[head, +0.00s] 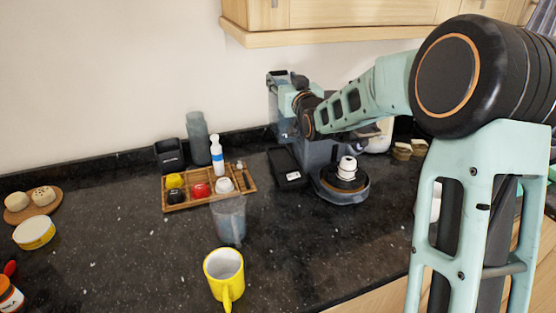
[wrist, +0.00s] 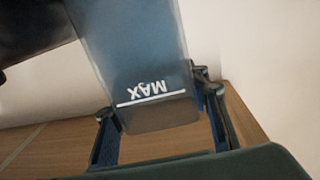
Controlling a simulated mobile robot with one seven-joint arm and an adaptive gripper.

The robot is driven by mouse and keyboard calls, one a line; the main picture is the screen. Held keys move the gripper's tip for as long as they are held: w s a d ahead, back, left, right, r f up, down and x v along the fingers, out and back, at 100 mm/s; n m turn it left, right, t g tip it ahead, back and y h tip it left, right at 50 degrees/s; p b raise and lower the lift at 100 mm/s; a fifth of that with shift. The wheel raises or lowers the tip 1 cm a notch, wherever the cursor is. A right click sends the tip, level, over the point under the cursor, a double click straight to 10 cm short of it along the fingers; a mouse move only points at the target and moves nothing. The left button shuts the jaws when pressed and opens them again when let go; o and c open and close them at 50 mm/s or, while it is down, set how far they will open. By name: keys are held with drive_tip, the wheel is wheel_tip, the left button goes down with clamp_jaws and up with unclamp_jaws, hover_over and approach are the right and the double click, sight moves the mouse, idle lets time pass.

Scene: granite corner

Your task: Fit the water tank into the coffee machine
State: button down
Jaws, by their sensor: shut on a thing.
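The coffee machine (head: 322,158) is dark grey with a round base and stands on the counter at the back, partly hidden by my arm. The water tank (head: 286,126) is translucent blue and shows at the machine's back left, partly hidden. In the wrist view the tank (wrist: 140,65) carries a MAX mark and line, upside down in the picture. My gripper (wrist: 162,128) is shut on it, a finger on each side. My gripper (head: 284,84) is high behind the machine in the head view. I cannot tell whether the tank touches the machine.
A white object (head: 347,168) stands on the machine's round base. To the left are a wooden tray (head: 178,205) with small items, a clear tumbler (head: 229,222), a yellow mug (head: 224,268) and a grey bottle (head: 198,140). Wall cabinets (head: 330,14) hang above.

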sight(290, 121)
drive_tip(key=shift+w, duration=0.15)
drive_tip(key=shift+f+p, duration=0.3)
drive_tip(key=shift+f, duration=4.55)
drive_tip(key=c, duration=1.5)
unclamp_jaws()
drive_tip(key=shift+f, duration=0.3)
drive_tip(key=shift+c, duration=0.2)
drive_tip(key=o, duration=0.4)
drive_tip(key=shift+r, duration=0.1)
drive_tip(key=shift+o, duration=0.2)
drive_tip(key=shift+r, duration=0.15)
drive_tip(key=b+v, duration=0.1)
drive_tip(key=v, duration=1.1)
drive_tip(key=shift+b, duration=0.4)
